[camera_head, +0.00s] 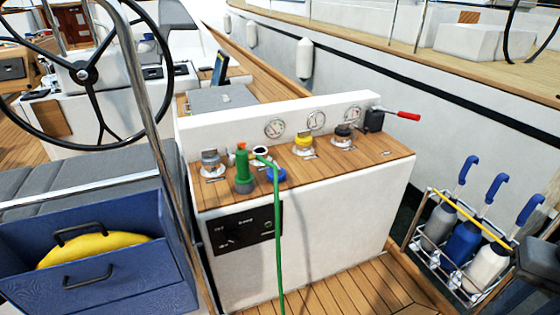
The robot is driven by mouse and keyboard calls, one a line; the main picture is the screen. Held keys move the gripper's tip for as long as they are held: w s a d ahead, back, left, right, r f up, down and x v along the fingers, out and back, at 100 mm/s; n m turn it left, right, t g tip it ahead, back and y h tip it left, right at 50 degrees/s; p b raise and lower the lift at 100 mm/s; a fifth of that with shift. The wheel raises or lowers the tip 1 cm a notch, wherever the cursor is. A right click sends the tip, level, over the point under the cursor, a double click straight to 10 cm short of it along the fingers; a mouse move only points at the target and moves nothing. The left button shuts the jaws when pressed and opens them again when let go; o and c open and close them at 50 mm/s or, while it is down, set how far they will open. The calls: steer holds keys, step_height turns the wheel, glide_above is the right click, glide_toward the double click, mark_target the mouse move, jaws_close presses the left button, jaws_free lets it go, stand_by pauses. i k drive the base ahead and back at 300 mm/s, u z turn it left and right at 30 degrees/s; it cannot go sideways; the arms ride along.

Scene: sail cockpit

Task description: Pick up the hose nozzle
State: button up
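The hose nozzle (242,166) looks like a green upright piece with an orange tip and a dark grey lower end. It stands at the front left of the wooden top of the white console (330,228). A green hose (279,235) starts just right of it, runs over the front edge and hangs down past the console's face. I cannot tell whether the hose joins the nozzle.
Several deck fittings stand around the nozzle, with a blue cap (277,174) close on its right and a yellow cap (304,139) farther right. A red-handled lever (402,115) is at the back right. A bottle rack (465,245) stands at right; a steel rail (148,110) rises at left.

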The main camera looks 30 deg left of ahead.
mark_target(243, 177)
steer(key=z, duration=0.05)
steer(key=i, duration=0.6)
steer(key=u, duration=0.8)
steer(key=i, duration=0.5)
steer(key=u, duration=0.65)
